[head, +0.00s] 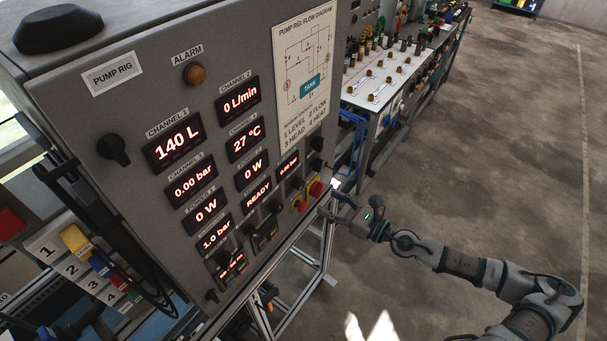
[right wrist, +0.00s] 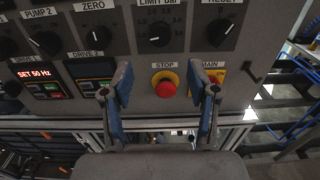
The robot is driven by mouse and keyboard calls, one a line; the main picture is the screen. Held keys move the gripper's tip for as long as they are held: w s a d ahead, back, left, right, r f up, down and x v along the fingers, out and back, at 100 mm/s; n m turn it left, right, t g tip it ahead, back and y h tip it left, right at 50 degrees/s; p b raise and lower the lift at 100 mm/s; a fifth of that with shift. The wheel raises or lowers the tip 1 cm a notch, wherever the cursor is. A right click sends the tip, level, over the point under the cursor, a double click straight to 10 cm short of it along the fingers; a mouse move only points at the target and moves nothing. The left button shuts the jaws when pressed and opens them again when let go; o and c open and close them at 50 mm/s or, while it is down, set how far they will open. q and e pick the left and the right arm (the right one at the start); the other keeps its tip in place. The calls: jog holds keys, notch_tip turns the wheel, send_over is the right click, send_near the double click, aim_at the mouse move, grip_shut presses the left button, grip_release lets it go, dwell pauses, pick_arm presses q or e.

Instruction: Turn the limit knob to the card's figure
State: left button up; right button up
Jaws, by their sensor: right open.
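The limit knob (right wrist: 157,35) is a dark knob on the grey panel at the top of the right wrist view. The label "LIMIT bar" above it is partly cut off, and its exact setting is too small to read. In the head view, the knob (head: 297,183) is small at the panel's lower right. My right gripper (right wrist: 161,72) is open and empty, its blue-grey fingers below the knob and either side of the red stop button (right wrist: 167,86). In the head view my right gripper (head: 350,208) is beside the panel's right edge. I cannot make out a card with a figure.
The zero knob (right wrist: 97,36) and reset knob (right wrist: 225,32) flank the limit knob. The yellow main switch (right wrist: 216,76) is beside the right finger. A bench with terminals (head: 385,80) stands behind the pump rig. The floor on the right is clear.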

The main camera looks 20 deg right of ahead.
aim_at(302, 186)
jog(key=p+x, duration=0.2)
jog(key=x, duration=0.1)
jog(key=p+x, duration=0.2)
jog(key=p, duration=0.1)
jog(key=p+x, duration=0.2)
jog(key=x, duration=0.1)
jog(key=shift+w+a+r+p, duration=0.15)
jog(key=shift+w+r+p, duration=0.1)
jog(key=shift+p, duration=0.1)
jog(key=shift+w+a+f, duration=0.1)
jog(key=shift+w+f, duration=0.1)
jog(key=shift+w+a, duration=0.1)
jog(key=shift+w, duration=0.15)
jog(key=c, duration=1)
grip_shut()
